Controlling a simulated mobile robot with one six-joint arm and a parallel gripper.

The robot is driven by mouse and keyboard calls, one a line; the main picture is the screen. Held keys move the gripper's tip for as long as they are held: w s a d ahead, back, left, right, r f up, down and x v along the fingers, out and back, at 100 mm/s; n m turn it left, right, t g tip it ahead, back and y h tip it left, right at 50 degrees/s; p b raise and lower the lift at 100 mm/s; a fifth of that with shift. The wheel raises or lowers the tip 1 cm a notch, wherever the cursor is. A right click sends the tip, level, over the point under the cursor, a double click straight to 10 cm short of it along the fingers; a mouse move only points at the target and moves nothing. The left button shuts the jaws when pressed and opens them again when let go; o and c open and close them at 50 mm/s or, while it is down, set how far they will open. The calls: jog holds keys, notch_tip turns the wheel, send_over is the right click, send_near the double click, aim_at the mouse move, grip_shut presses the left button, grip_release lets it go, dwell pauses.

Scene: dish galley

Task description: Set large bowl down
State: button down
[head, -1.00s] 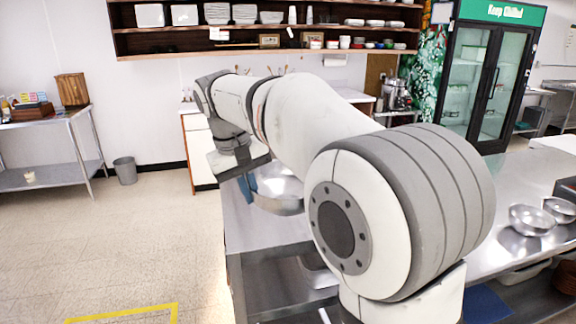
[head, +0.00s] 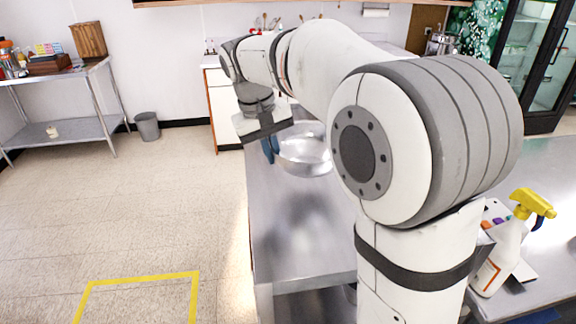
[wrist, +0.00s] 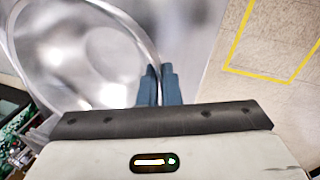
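The large bowl (head: 304,157) is shiny metal and upright at the far end of the steel counter (head: 300,232) in the head view. In the wrist view the bowl (wrist: 100,50) fills the upper left, with its rim running to the fingers. My gripper (head: 270,149) is at the bowl's left rim. In the wrist view my gripper's blue fingers (wrist: 161,78) are close together with the rim between them. My arm hides the bowl's right side. I cannot tell whether its base touches the counter.
A white spray bottle with a yellow head (head: 507,245) stands on the counter at right. The counter's near left stretch is bare. A yellow floor marking (head: 140,279), a grey bin (head: 147,126) and a side table (head: 75,75) are at left.

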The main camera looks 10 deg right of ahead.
jog(key=shift+a+x, duration=0.2)
jog(key=shift+x, duration=0.85)
jog(key=shift+a+x, duration=0.2)
jog(key=shift+x, duration=0.7)
jog(key=shift+a+x, duration=0.15)
jog(key=shift+x, duration=0.75)
jog(key=shift+s+f, duration=0.1)
jog(key=shift+s, duration=0.15)
jog(key=shift+f, duration=0.15)
jog(key=c, duration=1.6)
grip_release()
jog(key=v, duration=1.2)
